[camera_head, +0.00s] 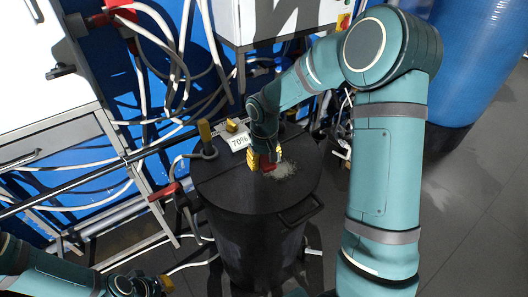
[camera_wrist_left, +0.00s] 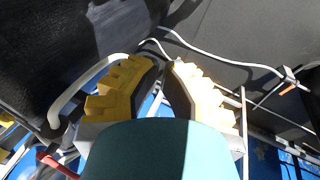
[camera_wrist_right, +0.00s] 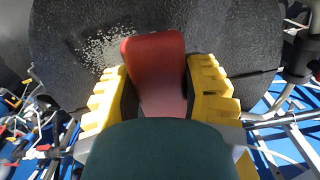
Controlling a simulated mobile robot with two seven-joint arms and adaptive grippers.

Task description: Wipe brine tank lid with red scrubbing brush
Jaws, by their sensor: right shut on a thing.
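The black brine tank lid (camera_head: 225,190) is round and covers the dark tank. A whitish, grainy patch (camera_head: 285,170) lies on it and also shows in the right wrist view (camera_wrist_right: 103,46). My right gripper (camera_head: 266,160) is over the lid, shut on the red scrubbing brush (camera_wrist_right: 153,62), which sits between its yellow fingers beside the patch. The brush's underside is hidden, so I cannot tell whether it touches the lid. My left gripper (camera_wrist_left: 164,66) is low beside the tank, empty, its fingertips drawn nearly together.
A handle (camera_head: 300,212) juts from the tank's front right. Hoses and a metal frame (camera_head: 140,175) crowd the left. A blue barrel (camera_head: 475,60) stands right; grey floor is clear there.

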